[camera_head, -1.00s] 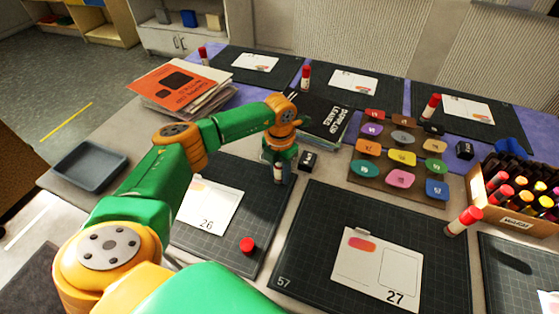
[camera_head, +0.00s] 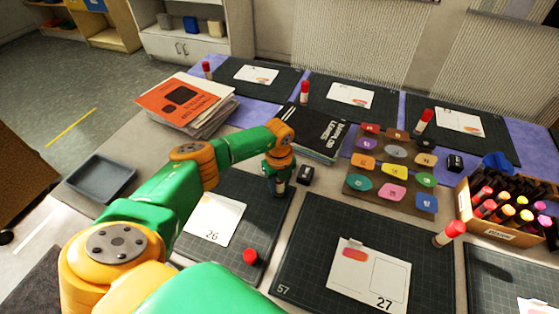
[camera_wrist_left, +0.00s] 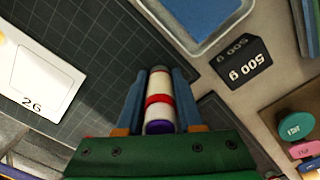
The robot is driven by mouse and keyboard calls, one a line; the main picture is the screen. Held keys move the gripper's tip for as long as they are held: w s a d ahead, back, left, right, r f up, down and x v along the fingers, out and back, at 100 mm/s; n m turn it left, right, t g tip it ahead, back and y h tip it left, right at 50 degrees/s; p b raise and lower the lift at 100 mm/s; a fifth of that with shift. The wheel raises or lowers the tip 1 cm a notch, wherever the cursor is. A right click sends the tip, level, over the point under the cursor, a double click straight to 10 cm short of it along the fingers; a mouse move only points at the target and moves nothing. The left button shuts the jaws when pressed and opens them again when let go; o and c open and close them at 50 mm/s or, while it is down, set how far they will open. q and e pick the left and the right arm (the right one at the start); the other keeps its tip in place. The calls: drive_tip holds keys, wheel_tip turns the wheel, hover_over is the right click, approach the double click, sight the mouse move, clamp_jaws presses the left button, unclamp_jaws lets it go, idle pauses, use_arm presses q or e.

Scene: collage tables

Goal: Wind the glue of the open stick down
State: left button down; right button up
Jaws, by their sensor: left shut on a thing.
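My left gripper (camera_head: 279,186) is shut on the open glue stick (camera_wrist_left: 159,98) above the dark mat with card 26. In the left wrist view the stick lies between the two blue fingers (camera_wrist_left: 159,100). In the head view the gripper mostly hides the stick. A red cap (camera_head: 250,256) sits on the mat, in front of the gripper and apart from it. My right gripper is not in view.
A black 500 g weight (camera_head: 305,175) stands close to the right of the gripper. Card 26 (camera_head: 214,219) lies on the mat to the left. Other capped sticks stand around.

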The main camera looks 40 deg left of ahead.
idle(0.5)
use_arm(q)
drive_tip(key=shift+c, duration=1.9)
unclamp_jaws()
drive_tip(key=shift+a, duration=0.1)
drive_tip(key=m+b, duration=0.1)
drive_tip(key=m, duration=0.3)
drive_tip(key=m+b, duration=0.1)
drive_tip(key=m, duration=0.2)
drive_tip(key=m+b, duration=0.2)
drive_tip(key=m, duration=0.2)
drive_tip(key=shift+w+d+f+m, duration=0.1)
drive_tip(key=shift+d+f+m, duration=0.1)
drive_tip(key=shift+f+m, duration=0.15)
drive_tip(key=shift+r+m+b, duration=0.15)
drive_tip(key=shift+m+b, duration=0.2)
drive_tip(key=shift+m, duration=0.6)
drive_tip(key=shift+r+m, duration=0.1)
drive_tip(key=shift+m, duration=0.4)
drive_tip(key=shift+r, duration=0.1)
